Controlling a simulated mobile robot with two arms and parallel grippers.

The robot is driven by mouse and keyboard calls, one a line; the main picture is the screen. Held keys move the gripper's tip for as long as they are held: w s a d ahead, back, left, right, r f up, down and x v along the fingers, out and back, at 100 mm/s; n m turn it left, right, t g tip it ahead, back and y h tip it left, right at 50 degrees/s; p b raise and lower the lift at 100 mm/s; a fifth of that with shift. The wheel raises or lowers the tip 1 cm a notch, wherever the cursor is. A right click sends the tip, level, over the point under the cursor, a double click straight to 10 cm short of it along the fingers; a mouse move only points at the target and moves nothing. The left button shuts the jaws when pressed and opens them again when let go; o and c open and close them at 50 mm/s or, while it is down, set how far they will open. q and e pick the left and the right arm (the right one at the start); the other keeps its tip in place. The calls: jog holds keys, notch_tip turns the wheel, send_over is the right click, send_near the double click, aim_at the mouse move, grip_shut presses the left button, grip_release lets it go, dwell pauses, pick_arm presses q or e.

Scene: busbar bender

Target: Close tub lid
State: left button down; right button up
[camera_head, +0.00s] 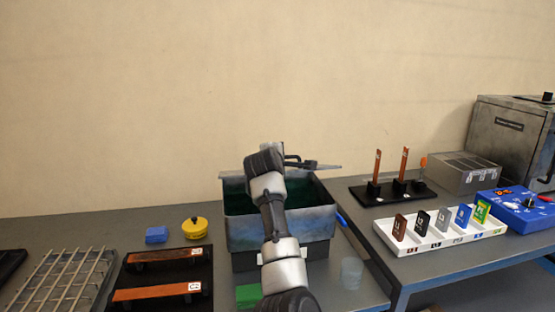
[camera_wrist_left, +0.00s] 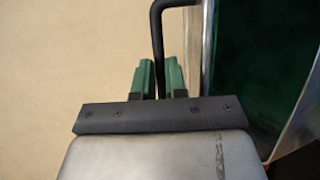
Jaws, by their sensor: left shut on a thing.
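The tub (camera_head: 320,222) is a grey-blue metal box with a dark green inside, standing open on the grey bench. My left arm reaches over it from the front, hiding part of its opening. My left gripper (camera_wrist_left: 159,80) has green fingertips shut on a thin black bar handle (camera_wrist_left: 157,35) in the left wrist view. The metal rim and dark green inside of the tub (camera_wrist_left: 258,60) show to the right there. A thin grey piece (camera_head: 325,167) with a dark bar shows at the tub's back edge; I cannot tell how much of it is the lid. My right gripper is out of view.
Left of the tub are a yellow round tin (camera_head: 195,229), a blue block (camera_head: 156,235), a black tray with copper bars (camera_head: 160,257) and a wire rack (camera_head: 65,280). A clear cup (camera_head: 351,272) stands front right. The right bench holds a white card holder (camera_head: 440,240).

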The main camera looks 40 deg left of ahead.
pick_arm(q)
notch_tip(320, 180, down, 10)
jog(key=s+d+m+t+y+b, duration=0.1)
jog(key=s+d+t+y+b, duration=0.1)
jog(key=b, duration=0.7)
jog(key=shift+d+f+m+t, duration=0.25)
jog(key=shift+d+m+t, duration=0.15)
jog(key=shift+t, duration=0.4)
jog(key=shift+f, duration=0.15)
jog(key=c, duration=1.5)
grip_release()
jog(key=shift+c, duration=0.2)
jog(key=shift+o, duration=0.5)
jog(key=shift+s, duration=0.1)
jog(key=v, duration=1)
jog(key=shift+s+d+b, duration=0.2)
jog(key=shift+s+b, duration=0.15)
